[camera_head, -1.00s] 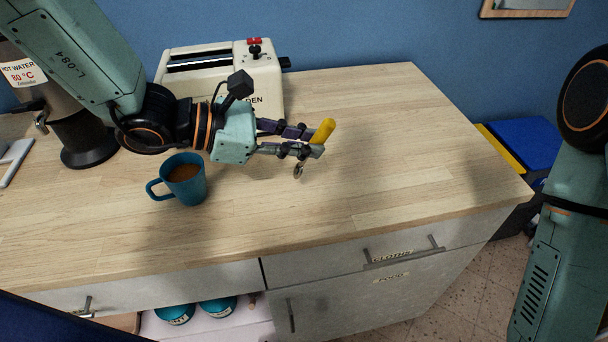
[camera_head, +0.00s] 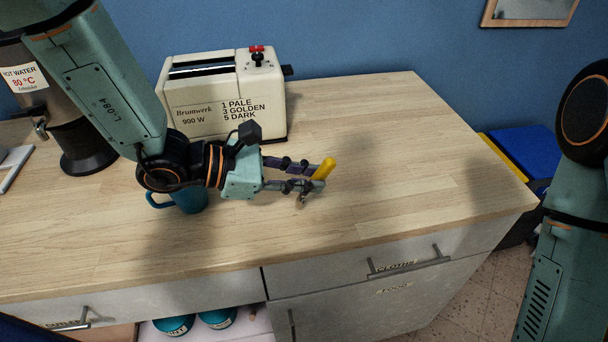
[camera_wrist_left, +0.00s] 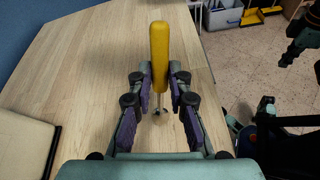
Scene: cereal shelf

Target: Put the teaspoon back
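The teaspoon has a yellow handle (camera_head: 325,167) and a metal end. My left gripper (camera_head: 302,178) is shut on it above the worktop, handle end up. In the left wrist view the yellow handle (camera_wrist_left: 159,45) sticks up between the fingertips of the left gripper (camera_wrist_left: 160,85), and the metal bowl (camera_wrist_left: 160,112) hangs below. A drawer (camera_head: 190,285) with a cutlery label is at the lower left, cut off by the picture edge. It looks closed, but I cannot fully tell.
A blue mug (camera_head: 190,201) stands on the worktop (camera_head: 400,150), partly behind my left arm. A cream toaster (camera_head: 210,118) and a hot water urn (camera_head: 75,130) stand at the back. A drawer labelled for cloths (camera_head: 370,268) is below. The right side of the worktop is clear.

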